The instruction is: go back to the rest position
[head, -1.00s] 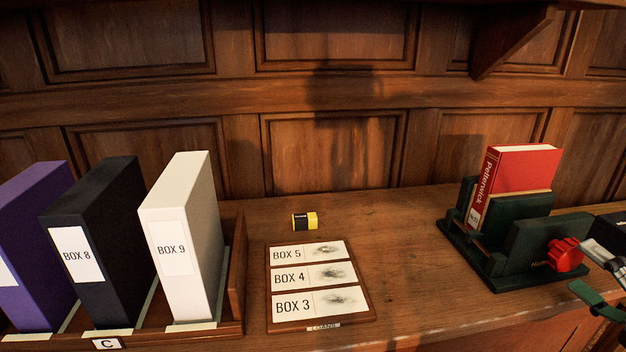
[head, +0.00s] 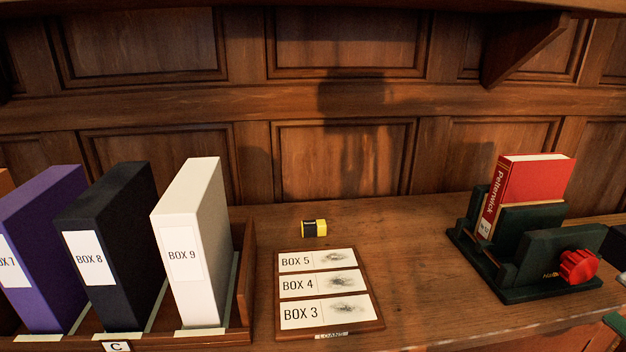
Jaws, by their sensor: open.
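Only a sliver of my gripper (head: 618,302) shows at the right edge of the head view, low down beside the dark green book press. A light grey piece and a green piece of it are visible, set apart, with nothing seen between them. Most of the gripper lies outside the picture. It is right of the red knob and appears clear of the press, though the exact gap cannot be told.
The green press (head: 560,252) with its red knob (head: 579,267) holds a red book (head: 537,182) upright. A loans board (head: 330,326), a small yellow-black object (head: 314,228) and a rack (head: 248,262) of box files, including white Box 9 (head: 190,240), stand left. Wooden desk (head: 415,245) between is clear.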

